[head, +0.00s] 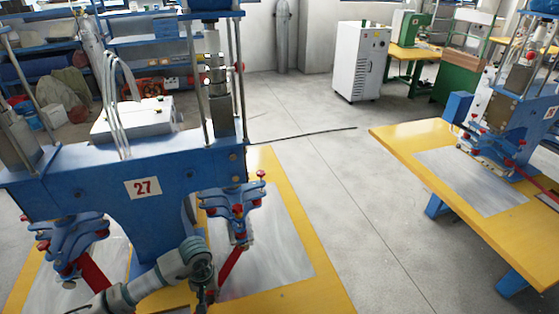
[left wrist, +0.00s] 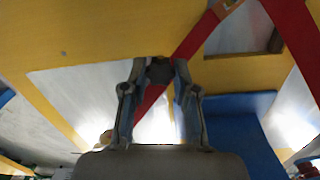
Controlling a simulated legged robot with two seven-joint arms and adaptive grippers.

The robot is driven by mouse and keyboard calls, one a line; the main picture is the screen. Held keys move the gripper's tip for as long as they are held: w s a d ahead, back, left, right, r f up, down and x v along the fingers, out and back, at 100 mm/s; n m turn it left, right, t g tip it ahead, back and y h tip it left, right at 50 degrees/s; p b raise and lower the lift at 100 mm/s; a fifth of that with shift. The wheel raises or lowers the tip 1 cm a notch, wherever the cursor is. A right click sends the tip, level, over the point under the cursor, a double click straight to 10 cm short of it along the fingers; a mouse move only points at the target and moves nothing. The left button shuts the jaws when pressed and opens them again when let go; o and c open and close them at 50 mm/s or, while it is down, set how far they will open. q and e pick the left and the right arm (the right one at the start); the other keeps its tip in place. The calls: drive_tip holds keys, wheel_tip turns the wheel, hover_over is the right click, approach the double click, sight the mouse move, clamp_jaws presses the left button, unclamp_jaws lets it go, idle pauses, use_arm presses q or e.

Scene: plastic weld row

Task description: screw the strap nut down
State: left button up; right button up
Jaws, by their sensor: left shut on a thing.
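My left gripper (head: 204,285) is at the bottom of the head view, beside the lower end of a red strap (head: 230,262) under the right-hand clamp of the blue machine. In the left wrist view the two fingers of my left gripper (left wrist: 159,72) are closed on a small dark round piece, seemingly the strap nut (left wrist: 160,71). The red strap (left wrist: 196,38) runs diagonally behind the fingers there. I cannot make out the nut in the head view, nor how far down it sits. My right gripper is not in view.
The blue machine (head: 105,210) marked 27 stands over a yellow table (head: 275,185) with grey metal plates. Another red strap (head: 93,272) hangs at its left clamp. A second yellow table (head: 400,135) is at the right. Grey floor (head: 330,190) lies clear between them.

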use_arm(q)
drive_tip(key=shift+s+a+f+p, duration=0.95)
drive_tip(key=shift+s+a+f, duration=0.2)
drive_tip(key=shift+a+f, duration=0.9)
drive_tip(key=shift+s+a+f+p, duration=0.9)
drive_tip(key=shift+s+a+f, duration=0.3)
drive_tip(key=shift+a+f, duration=0.75)
drive_tip(key=shift+s+a+f+p, duration=0.95)
drive_tip(key=shift+s+a+f, duration=0.2)
drive_tip(key=shift+a+f, duration=0.9)
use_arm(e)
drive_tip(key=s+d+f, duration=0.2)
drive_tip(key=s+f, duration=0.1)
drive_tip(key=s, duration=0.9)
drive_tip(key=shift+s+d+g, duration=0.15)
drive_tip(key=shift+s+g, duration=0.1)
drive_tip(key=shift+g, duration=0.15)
use_arm(q)
drive_tip(key=shift+r, duration=0.2)
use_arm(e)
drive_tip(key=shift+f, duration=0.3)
use_arm(q)
drive_tip(key=shift+b, duration=0.55)
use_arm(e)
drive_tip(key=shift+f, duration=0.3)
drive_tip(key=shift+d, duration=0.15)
